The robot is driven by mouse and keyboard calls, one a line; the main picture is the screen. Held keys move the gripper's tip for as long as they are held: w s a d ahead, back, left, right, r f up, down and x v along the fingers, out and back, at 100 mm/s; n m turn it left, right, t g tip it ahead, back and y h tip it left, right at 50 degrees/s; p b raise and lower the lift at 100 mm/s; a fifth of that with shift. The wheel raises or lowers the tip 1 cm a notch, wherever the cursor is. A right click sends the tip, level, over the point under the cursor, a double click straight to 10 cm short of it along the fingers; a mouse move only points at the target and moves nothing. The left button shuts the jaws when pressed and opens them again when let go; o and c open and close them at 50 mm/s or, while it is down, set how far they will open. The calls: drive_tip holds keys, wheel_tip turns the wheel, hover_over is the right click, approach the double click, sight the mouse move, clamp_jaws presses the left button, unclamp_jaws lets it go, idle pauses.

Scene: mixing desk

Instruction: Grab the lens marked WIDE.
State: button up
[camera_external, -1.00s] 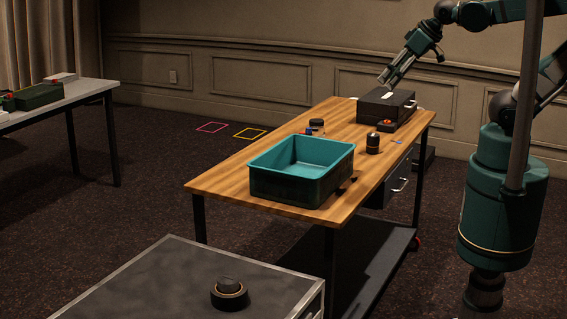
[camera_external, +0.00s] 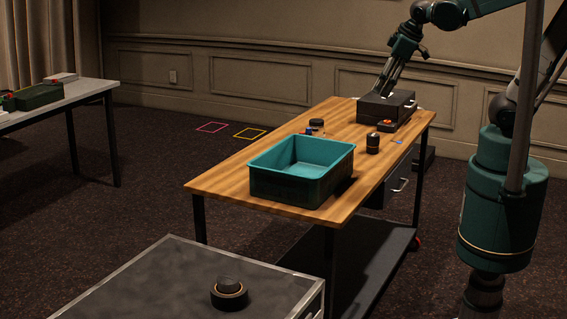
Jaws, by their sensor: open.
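No WIDE marking is readable, so I cannot tell which thing is that lens. A dark, lens-like cylinder (camera_external: 372,143) stands upright on the wooden table (camera_external: 240,190), right of the teal bin. Another short dark cylinder (camera_external: 316,124) stands behind the bin. A dark round piece (camera_external: 229,291) sits on the grey-topped case in front. My gripper (camera_external: 380,92) is open and points down at the top of a black case (camera_external: 400,105) at the table's far end. It is apart from both cylinders on the table; whether it touches the case is unclear.
The teal bin (camera_external: 262,185) takes up the near middle of the table. A small box with a red-orange button (camera_external: 386,126) sits before the black case. Small blue and red items (camera_external: 308,131) lie by the rear cylinder. The table's left side is clear.

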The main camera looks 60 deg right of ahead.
drive_tip(key=w+d+f+n+g, duration=0.3)
drive_tip(key=w+d+f+n, duration=0.25)
drive_tip(key=d+f, duration=0.3)
drive_tip(key=n+g+b, duration=0.2)
drive_tip(key=n, duration=0.2)
hover_over(373, 142)
drive_tip(key=w+d, duration=0.1)
drive_tip(key=f, duration=1.1)
drive_tip(key=shift+d, duration=0.2)
drive_tip(key=shift+d+f+n, duration=0.35)
drive_tip(key=shift+f+n, duration=0.1)
drive_tip(key=shift+f, duration=0.1)
drive_tip(key=shift+f, duration=1.25)
drive_tip(key=shift+f, duration=0.1)
drive_tip(key=shift+s+d+f+b, duration=0.1)
drive_tip(key=shift+f+b, duration=0.25)
drive_tip(key=shift+f, duration=0.95)
drive_tip(key=shift+d+f+b, duration=0.1)
drive_tip(key=shift+f+b, duration=0.25)
drive_tip(key=shift+f, duration=0.9)
drive_tip(key=c, duration=1.2)
